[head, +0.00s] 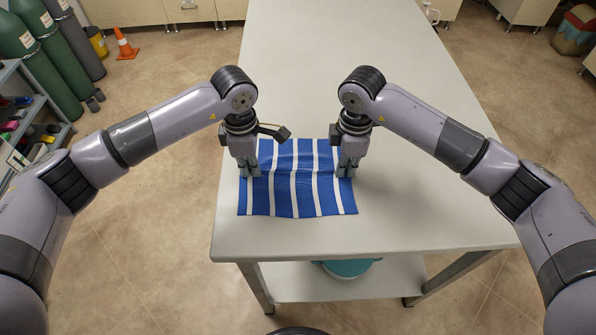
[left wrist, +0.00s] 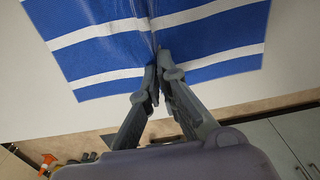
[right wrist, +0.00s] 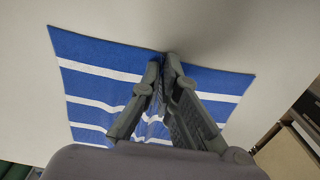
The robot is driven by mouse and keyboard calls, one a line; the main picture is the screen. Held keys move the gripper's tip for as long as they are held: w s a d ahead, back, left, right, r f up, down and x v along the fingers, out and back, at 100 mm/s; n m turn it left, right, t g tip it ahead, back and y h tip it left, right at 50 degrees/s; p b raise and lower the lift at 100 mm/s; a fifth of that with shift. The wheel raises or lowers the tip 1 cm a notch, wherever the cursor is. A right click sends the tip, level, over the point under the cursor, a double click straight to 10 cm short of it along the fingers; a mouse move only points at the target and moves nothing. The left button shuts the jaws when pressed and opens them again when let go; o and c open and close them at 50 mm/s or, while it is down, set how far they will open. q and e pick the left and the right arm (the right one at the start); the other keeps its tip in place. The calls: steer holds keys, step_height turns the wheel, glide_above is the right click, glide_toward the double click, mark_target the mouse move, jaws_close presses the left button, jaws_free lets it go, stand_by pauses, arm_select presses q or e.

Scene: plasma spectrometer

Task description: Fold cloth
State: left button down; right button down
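A blue cloth with white stripes (head: 296,196) lies on the front left part of the white table. A raised crease runs across it between my two grippers. My left gripper (head: 249,173) is at the cloth's left edge; in the left wrist view its fingers (left wrist: 156,72) are together, pinching a small ridge of the cloth (left wrist: 100,62). My right gripper (head: 347,172) is at the right edge. In the right wrist view its fingers (right wrist: 163,62) are close together with the cloth's edge (right wrist: 95,55) puckered between them. The fingertips are partly hidden in the head view.
The white table (head: 420,190) is clear behind and to the right of the cloth. A teal-lidded container (head: 347,268) stands on the lower shelf. Green gas cylinders (head: 45,55), an orange cone (head: 125,45) and a shelf rack (head: 30,105) stand on the floor at the left.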

arm_select(q)
steer(key=shift+r, duration=0.1)
arm_select(e)
steer(key=shift+r, duration=0.1)
stand_by(0.4)
